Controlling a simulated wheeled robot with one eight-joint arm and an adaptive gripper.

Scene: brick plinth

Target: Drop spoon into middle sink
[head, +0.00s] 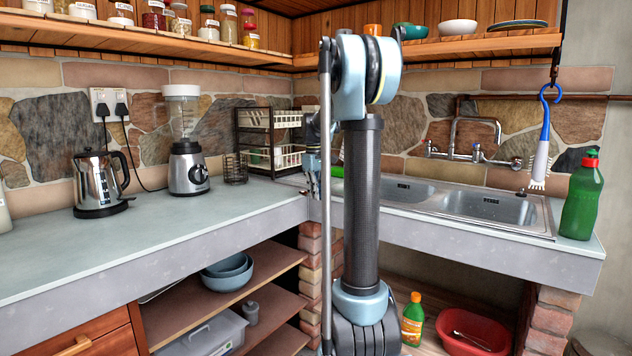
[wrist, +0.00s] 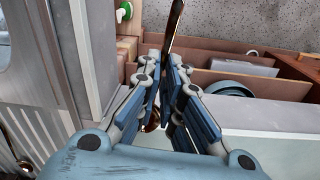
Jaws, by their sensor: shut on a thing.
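My gripper (wrist: 174,85) is shut on a thin brown, shiny spoon (wrist: 176,22) in the wrist view. The handle sticks up past the fingertips, and a rounded brown part shows low between the fingers. In the head view my arm hides most of the gripper, and I cannot make out the spoon there. The metal sink unit stands along the back right counter. One basin (head: 405,188) shows just right of my arm and another basin (head: 490,207) farther right. The unit's left part is hidden behind my arm.
A tap (head: 470,140) rises behind the basins. A green bottle (head: 581,200) stands at the right counter end, and a brush (head: 541,150) hangs nearby. A wire rack (head: 270,140), a blender (head: 187,150) and a kettle (head: 100,180) stand left. The front left counter is clear.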

